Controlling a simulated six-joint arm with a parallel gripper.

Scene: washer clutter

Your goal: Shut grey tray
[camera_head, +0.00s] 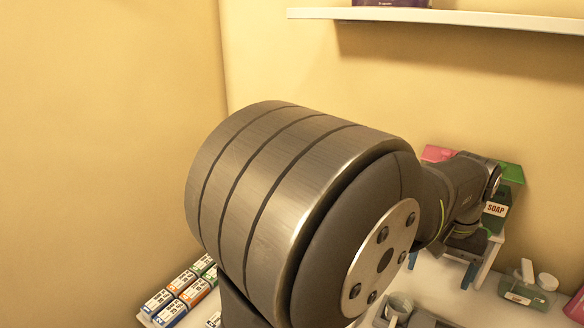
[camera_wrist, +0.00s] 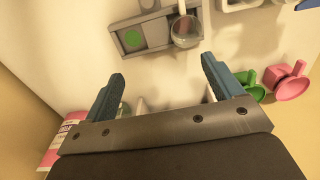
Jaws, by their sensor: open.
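A grey tray-like unit (camera_wrist: 158,33) lies at the top of the wrist view, ahead of my fingertips. A green disc (camera_wrist: 132,39) shows on its left part. A round, clear-looking item (camera_wrist: 186,31) is at its right part and hides some of it. I cannot tell how far the tray is open. My gripper (camera_wrist: 163,70) is open, with nothing between its blue-grey fingers, and is apart from the tray. In the head view my arm covers most of the work area.
Green (camera_wrist: 247,86) and pink (camera_wrist: 287,80) items stand right of my gripper in the wrist view. A pink-and-white pack (camera_wrist: 62,140) is at lower left. In the head view, small boxes (camera_head: 183,284) sit at lower left and a wall shelf (camera_head: 440,17) is above.

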